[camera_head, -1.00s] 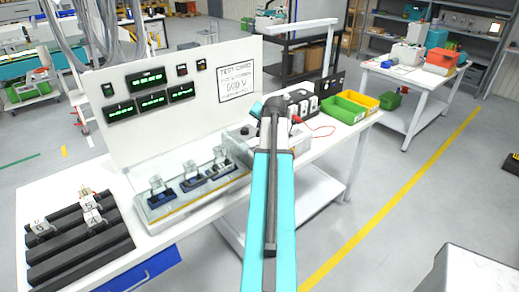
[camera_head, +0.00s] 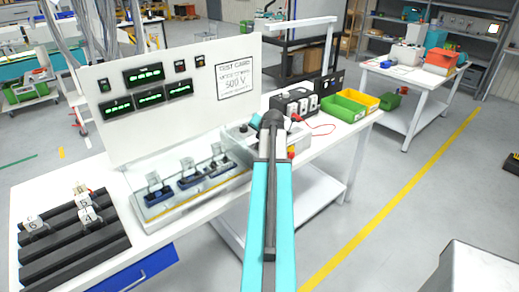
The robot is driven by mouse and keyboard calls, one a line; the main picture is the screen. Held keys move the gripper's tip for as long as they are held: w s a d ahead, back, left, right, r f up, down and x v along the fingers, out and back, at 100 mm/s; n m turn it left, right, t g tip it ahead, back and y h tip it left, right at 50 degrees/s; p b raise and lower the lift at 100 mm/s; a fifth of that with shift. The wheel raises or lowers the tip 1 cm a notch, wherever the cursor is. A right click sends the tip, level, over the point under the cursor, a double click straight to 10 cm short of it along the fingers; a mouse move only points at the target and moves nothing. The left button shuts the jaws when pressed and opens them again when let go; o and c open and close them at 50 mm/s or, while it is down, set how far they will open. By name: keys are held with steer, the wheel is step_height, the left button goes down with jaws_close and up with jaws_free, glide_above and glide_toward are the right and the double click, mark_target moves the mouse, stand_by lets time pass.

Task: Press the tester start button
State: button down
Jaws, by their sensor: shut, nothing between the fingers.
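The tester stands on a white bench, with a tall white panel (camera_head: 180,110) carrying green displays (camera_head: 150,96) and a "TEST CARD" sign (camera_head: 237,80). A clear-lidded test tray (camera_head: 150,212) holding several blue parts sits in front of the panel. A grey control box (camera_head: 238,133) lies to its right, mostly behind my teal arm. A red and yellow button (camera_head: 291,153) shows just right of the arm. I cannot make out the start button. My gripper is hidden behind my own arm, so its contact with the box cannot be seen.
A black slotted rack (camera_head: 75,250) with several numbered white blocks is at the bench's left end. A black socket unit (camera_head: 293,102) with a red lead, a green bin (camera_head: 342,108) and a yellow bin (camera_head: 359,98) stand right of the arm.

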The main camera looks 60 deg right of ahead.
steer(key=shift+f+b, duration=0.4)
steer(key=shift+f, duration=0.55)
steer(key=shift+f, duration=0.1)
stand_by(1.4)
steer(key=shift+w+f, duration=0.15)
steer(key=shift+f, duration=0.15)
steer(key=shift+f+b, duration=0.5)
steer(key=shift+b, duration=0.1)
stand_by(0.9)
steer(key=shift+r, duration=0.1)
stand_by(0.3)
steer(key=shift+r+p, duration=0.45)
steer(key=shift+r, duration=0.3)
steer(key=shift+r+p, duration=1.25)
steer(key=shift+r, duration=1.3)
